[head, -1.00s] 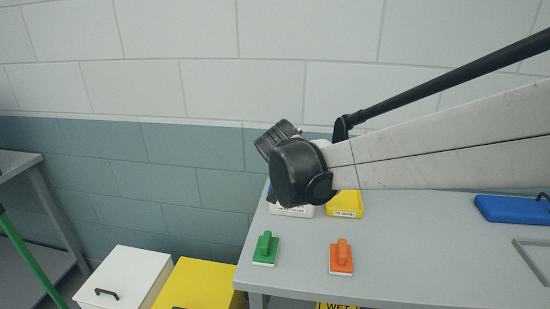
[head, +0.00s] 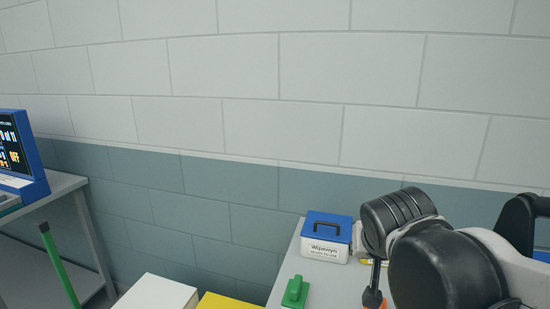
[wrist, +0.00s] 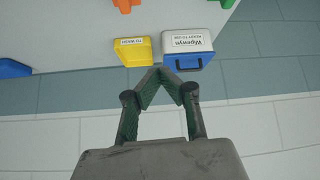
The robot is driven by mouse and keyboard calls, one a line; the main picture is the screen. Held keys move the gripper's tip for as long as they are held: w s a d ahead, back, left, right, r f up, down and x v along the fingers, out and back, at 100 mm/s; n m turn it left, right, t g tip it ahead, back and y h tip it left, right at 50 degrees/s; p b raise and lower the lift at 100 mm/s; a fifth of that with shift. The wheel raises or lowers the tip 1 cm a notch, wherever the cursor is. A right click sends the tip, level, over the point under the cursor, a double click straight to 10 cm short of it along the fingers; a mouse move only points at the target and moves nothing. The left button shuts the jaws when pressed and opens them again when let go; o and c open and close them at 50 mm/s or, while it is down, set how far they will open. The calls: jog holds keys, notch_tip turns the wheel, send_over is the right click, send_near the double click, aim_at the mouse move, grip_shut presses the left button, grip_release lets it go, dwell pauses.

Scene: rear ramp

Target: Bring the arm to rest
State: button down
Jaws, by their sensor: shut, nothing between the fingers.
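My gripper (wrist: 157,76) shows in the wrist view with its two green-and-black fingers bent inward and their tips together, with nothing held. Past the tips are a yellow bin (wrist: 138,50) labelled "TO WASH" and a white Wipewyn box (wrist: 187,43) with a blue lid. The gripper appears apart from both. In the head view, my arm's dark wrist joints (head: 440,262) fill the lower right, beside the Wipewyn box (head: 325,246).
A grey table (head: 290,262) carries a green brush (head: 295,292) and an orange brush (head: 373,299). White (head: 158,295) and yellow (head: 228,302) bins stand to its left. A blue-framed screen (head: 20,158) sits on a left bench. The block wall (head: 230,110) stands behind.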

jog(key=s+d+f+n+y, duration=0.1)
jog(key=s+f, duration=0.3)
jog(key=s, duration=0.8)
jog(key=shift+s+f+n+g+y, duration=0.15)
jog(key=shift+s+n+g+y, duration=0.05)
jog(key=shift+n+g+y, duration=0.2)
jog(key=shift+d, duration=0.1)
